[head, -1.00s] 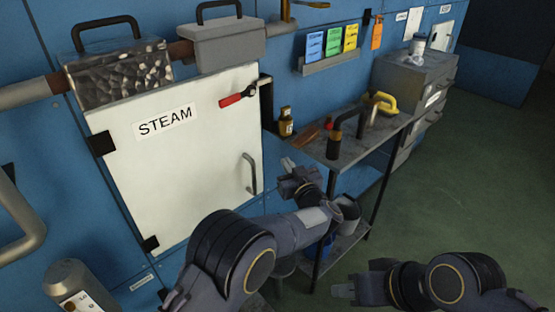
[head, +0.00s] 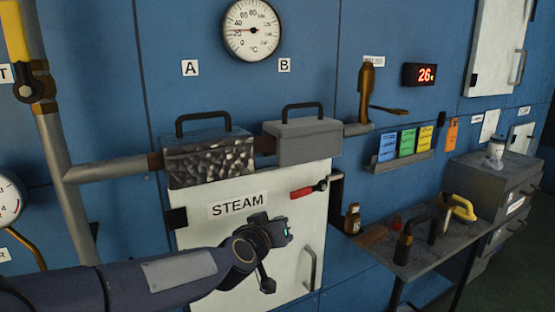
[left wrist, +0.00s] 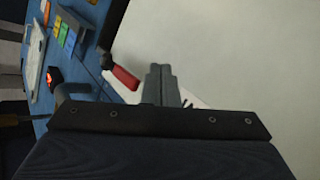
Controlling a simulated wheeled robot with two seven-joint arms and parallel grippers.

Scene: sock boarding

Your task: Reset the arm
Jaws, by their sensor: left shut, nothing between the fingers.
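My left arm comes in from the left in the head view, with its gripper (head: 274,236) in front of the white STEAM door (head: 225,240). In the left wrist view the two fingers of my left gripper (left wrist: 161,82) are shut together and hold nothing. The red-handled lever (head: 306,191) is at the door's upper right, and its red grip (left wrist: 125,78) shows just left of the fingers in the wrist view. I cannot tell how far the fingers are from the door. My right gripper is out of view.
Above the door are a mottled metal box (head: 210,162) and a grey box (head: 302,143) on a pipe. A dial gauge (head: 251,28) is higher up. To the right, a metal table (head: 425,250) carries a small bottle (head: 352,219) and tools, beside a grey cabinet (head: 480,180).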

